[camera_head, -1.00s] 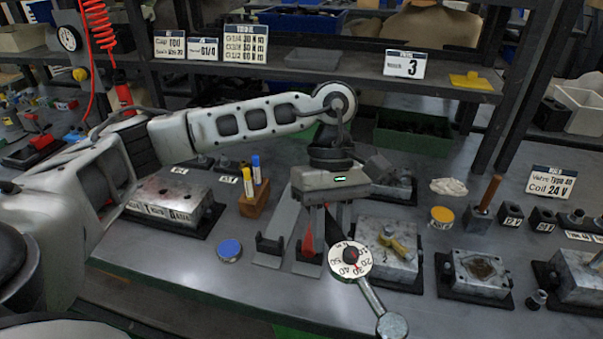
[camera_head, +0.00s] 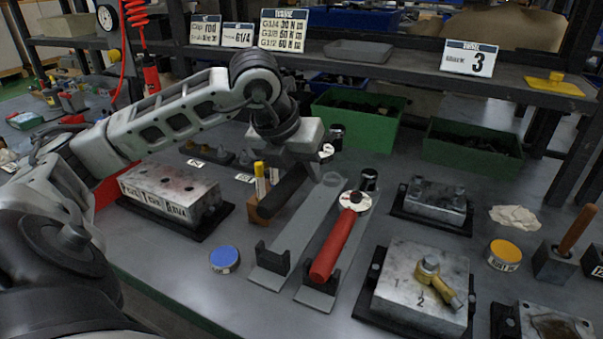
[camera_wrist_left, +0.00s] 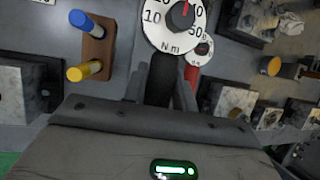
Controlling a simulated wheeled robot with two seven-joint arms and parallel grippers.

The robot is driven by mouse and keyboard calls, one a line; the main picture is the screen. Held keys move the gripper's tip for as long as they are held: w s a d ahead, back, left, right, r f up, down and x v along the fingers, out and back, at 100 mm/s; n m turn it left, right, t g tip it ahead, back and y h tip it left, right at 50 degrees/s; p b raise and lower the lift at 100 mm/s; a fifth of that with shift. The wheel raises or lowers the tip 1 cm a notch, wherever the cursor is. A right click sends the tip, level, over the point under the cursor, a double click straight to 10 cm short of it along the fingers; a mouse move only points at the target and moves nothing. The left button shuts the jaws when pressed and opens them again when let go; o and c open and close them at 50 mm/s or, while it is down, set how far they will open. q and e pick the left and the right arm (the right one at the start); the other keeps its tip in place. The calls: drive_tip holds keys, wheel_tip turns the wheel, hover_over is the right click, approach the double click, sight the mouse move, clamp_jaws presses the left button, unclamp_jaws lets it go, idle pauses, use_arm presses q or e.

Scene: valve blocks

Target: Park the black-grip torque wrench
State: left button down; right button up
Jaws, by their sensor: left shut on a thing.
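The torque wrench with the black grip (camera_head: 282,195) is in my left gripper (camera_head: 292,165), which is shut on it. Its white dial (camera_head: 327,151) is partly hidden behind the gripper and shows plainly in the left wrist view (camera_wrist_left: 175,22). The grip looks raised, over or beside the empty left rest (camera_head: 270,262); the exact gap cannot be told. A second torque wrench with a red grip (camera_head: 336,245) lies in the right rest (camera_head: 316,297), and its dial (camera_head: 355,201) is at the far end. My right gripper is not in view.
A wooden marker holder (camera_head: 264,206) stands close left of the black grip. A long valve block (camera_head: 170,192) is further left. A blue-lidded tin (camera_head: 224,259) sits front left. A valve block with a brass fitting (camera_head: 415,280) is right of the rests. Green bins (camera_head: 360,120) stand behind.

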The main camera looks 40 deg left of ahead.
use_arm(q)
drive_tip(key=shift+r, duration=0.15)
drive_tip(key=shift+s, duration=0.1)
